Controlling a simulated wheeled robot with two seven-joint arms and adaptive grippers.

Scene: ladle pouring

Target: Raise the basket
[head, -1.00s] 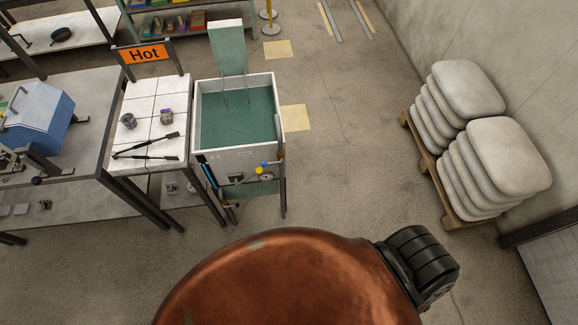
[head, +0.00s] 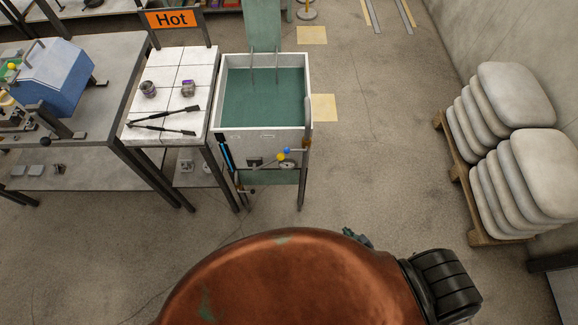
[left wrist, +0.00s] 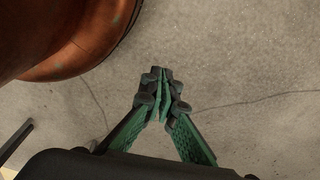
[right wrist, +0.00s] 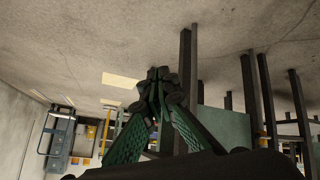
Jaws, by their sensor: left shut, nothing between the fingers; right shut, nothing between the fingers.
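A white-walled tank (head: 218,92) filled with dark green liquid stands on legs ahead of me. A green upright plate (head: 262,25) rises at its back, with two thin rods (head: 276,66) reaching down to the liquid. No basket shows clearly; anything under the liquid is hidden. My right gripper (head: 357,236) is mostly hidden behind my copper body, well short of the tank. It shows shut and empty in the right wrist view (right wrist: 158,75). My left gripper (left wrist: 160,75) is shut and empty above bare floor.
Left of the tank is a white-tiled table (head: 185,65) with tongs (head: 160,128), two small pots and a "Hot" sign (head: 171,18). A grey workbench (head: 108,105) stands further left. Stacked sacks (head: 515,95) lie on a pallet (head: 462,175) at right. The floor between is clear.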

